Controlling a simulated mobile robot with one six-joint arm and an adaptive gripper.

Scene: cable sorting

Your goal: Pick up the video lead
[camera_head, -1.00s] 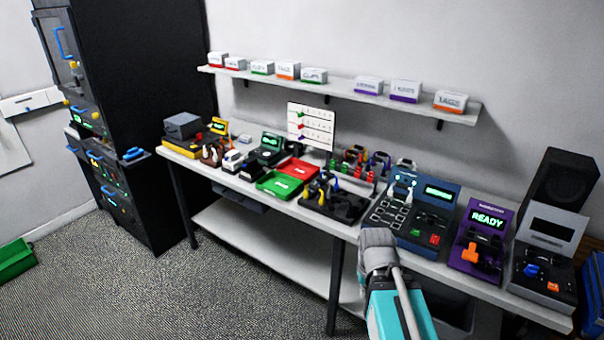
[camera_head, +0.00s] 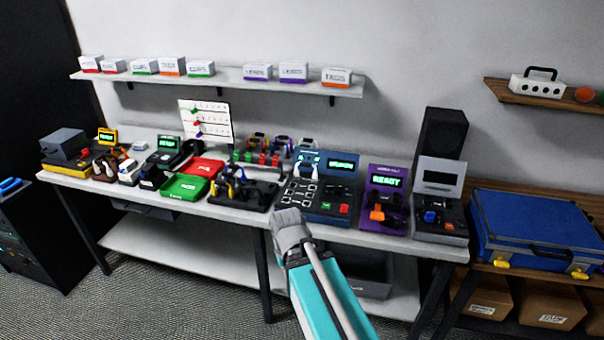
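Several coiled leads lie on a black tray (camera_head: 262,199) on the workbench, with yellow and blue parts showing. More leads with coloured ends stand in a row behind it (camera_head: 282,147). They are too small for me to tell which is the video lead. My gripper (camera_head: 289,222) is a grey shape at the end of my teal arm, in front of the bench's front edge and below the blue tester (camera_head: 321,190) in the picture. Its fingers face away, so their opening is hidden. I see no lead hanging from it.
A green tray (camera_head: 185,187) and a red tray (camera_head: 206,167) sit left of the black tray. A purple READY unit (camera_head: 385,181) and a grey unit (camera_head: 440,190) stand right. A wall shelf (camera_head: 225,82) holds labelled boxes. A blue case (camera_head: 535,222) rests far right.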

